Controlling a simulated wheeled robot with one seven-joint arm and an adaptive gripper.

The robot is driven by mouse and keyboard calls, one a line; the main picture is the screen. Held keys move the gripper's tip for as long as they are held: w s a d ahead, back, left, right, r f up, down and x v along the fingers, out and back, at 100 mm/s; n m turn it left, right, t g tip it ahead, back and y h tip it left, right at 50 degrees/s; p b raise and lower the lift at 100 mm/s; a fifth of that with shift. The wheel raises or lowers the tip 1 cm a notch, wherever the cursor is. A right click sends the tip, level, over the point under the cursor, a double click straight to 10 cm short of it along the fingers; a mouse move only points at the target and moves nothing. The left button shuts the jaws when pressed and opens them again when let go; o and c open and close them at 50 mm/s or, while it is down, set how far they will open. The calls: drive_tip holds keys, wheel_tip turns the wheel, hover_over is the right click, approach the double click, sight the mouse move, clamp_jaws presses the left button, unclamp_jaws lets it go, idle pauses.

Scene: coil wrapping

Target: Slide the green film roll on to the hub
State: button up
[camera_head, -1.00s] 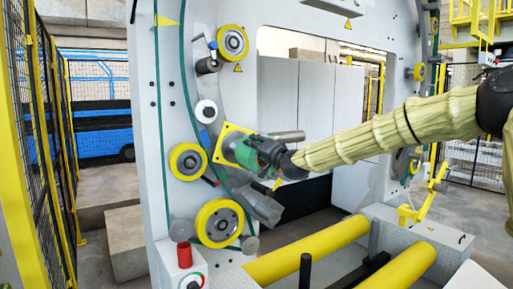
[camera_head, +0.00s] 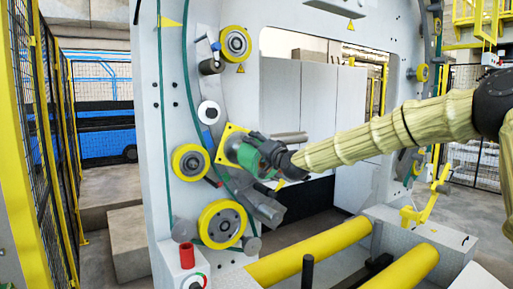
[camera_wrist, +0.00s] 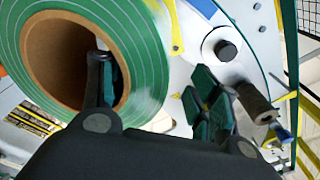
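The green film roll (camera_wrist: 140,50) fills the upper left of the wrist view, its brown cardboard core open towards me. My gripper (camera_wrist: 155,85) straddles the roll's wall. One finger reaches into the core; the other, with green pads, is outside the rim, with a visible gap to the roll. The gripper looks open. In the head view the roll (camera_head: 248,156) is at my gripper (camera_head: 262,150), in front of the yellow square plate (camera_head: 230,131) on the machine ring. The hub is hidden by the roll and gripper, so I cannot tell how far the roll is on it.
Yellow wheels (camera_head: 221,224) and rollers line the ring on the left. A grey cylinder (camera_head: 290,137) sticks out just behind my gripper. Long yellow rollers (camera_head: 310,250) lie below. A red button post (camera_head: 187,255) stands at the lower left.

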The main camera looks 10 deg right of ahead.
drive_tip(key=shift+f, duration=0.1)
drive_tip(key=v, duration=1.2)
drive_tip(key=shift+w+r, duration=0.1)
drive_tip(key=shift+r, duration=0.15)
